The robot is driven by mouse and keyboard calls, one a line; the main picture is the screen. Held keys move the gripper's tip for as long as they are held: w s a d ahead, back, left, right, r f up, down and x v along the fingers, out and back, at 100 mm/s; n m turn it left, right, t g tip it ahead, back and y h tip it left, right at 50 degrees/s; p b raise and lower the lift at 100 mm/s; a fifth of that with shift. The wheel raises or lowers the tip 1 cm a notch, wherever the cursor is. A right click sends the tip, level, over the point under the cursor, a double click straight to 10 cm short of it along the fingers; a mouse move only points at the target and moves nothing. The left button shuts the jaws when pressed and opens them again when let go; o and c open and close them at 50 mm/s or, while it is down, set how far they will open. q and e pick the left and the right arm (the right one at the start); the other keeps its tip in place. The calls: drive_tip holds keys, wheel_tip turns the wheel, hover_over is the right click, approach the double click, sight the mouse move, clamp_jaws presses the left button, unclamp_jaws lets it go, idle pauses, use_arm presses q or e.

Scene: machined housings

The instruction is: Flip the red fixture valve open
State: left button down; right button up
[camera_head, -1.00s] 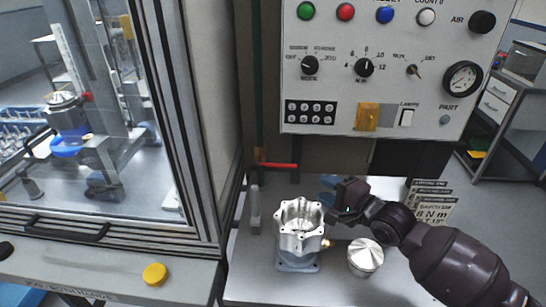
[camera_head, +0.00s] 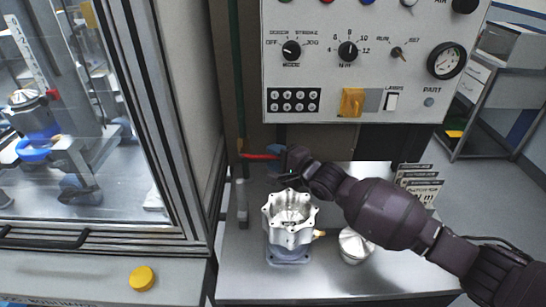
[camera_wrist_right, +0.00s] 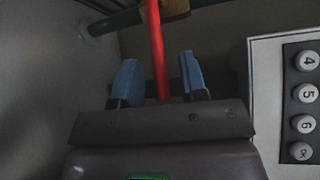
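The red valve handle (camera_head: 261,156) sticks out sideways from a brass valve body (camera_head: 241,147) on the green pipe (camera_head: 234,90) beside the enclosure. In the right wrist view the red handle (camera_wrist_right: 157,50) runs between the two blue fingertips. My right gripper (camera_head: 276,149) is at the handle's free end; it also shows in the right wrist view (camera_wrist_right: 161,78), open, with gaps on both sides of the handle. My left gripper is not in view.
A machined housing (camera_head: 290,215) on a blue-grey base stands on the metal table (camera_head: 330,285), below my right arm. A round metal part (camera_head: 353,245) and several printed cards (camera_head: 420,185) are to its right. The control panel (camera_head: 330,85) hangs above; a glazed enclosure (camera_head: 165,110) is at left.

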drive_tip(key=shift+w+a, duration=0.3)
drive_tip(key=shift+w, duration=0.05)
clamp_jaws()
idle(0.3)
